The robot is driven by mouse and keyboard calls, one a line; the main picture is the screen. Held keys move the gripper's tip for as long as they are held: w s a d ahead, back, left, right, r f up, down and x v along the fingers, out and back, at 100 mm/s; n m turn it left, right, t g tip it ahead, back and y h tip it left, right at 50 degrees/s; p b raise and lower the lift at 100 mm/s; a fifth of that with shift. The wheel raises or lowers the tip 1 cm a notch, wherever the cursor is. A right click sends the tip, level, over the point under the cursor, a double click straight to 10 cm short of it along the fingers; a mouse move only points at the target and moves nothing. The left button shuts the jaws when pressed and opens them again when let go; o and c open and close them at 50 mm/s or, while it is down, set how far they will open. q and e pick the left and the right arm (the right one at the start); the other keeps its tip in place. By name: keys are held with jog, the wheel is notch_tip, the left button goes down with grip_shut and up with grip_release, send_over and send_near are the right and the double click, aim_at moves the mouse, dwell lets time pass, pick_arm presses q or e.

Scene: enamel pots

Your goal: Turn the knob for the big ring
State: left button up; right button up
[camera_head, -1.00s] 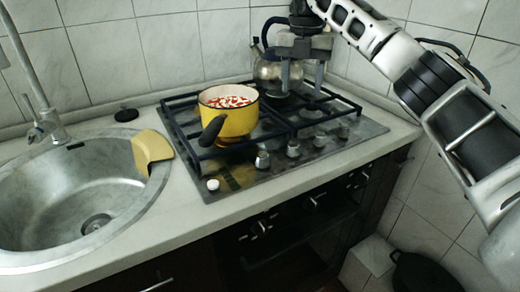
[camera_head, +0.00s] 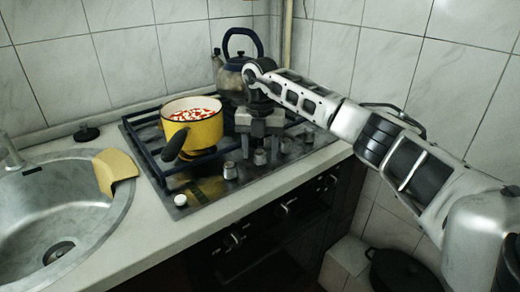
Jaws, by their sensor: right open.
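More knobs (camera_head: 308,136) are to the right. My right gripper (camera_head: 259,148) points down, open, over the middle of the row. I cannot tell whether its fingers touch a knob. A yellow pot (camera_head: 205,132) with red and white contents sits on the left grate. Which ring is the big one is not clear. My left gripper is out of view.
A kettle (camera_head: 231,75) stands at the back of the hob, partly behind my right arm. A small white round item (camera_head: 180,200) is at the hob's front left corner. The pot's dark handle (camera_head: 174,146) points towards the front.

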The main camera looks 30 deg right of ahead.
jog(key=shift+f, duration=0.1)
jog(key=c, duration=1)
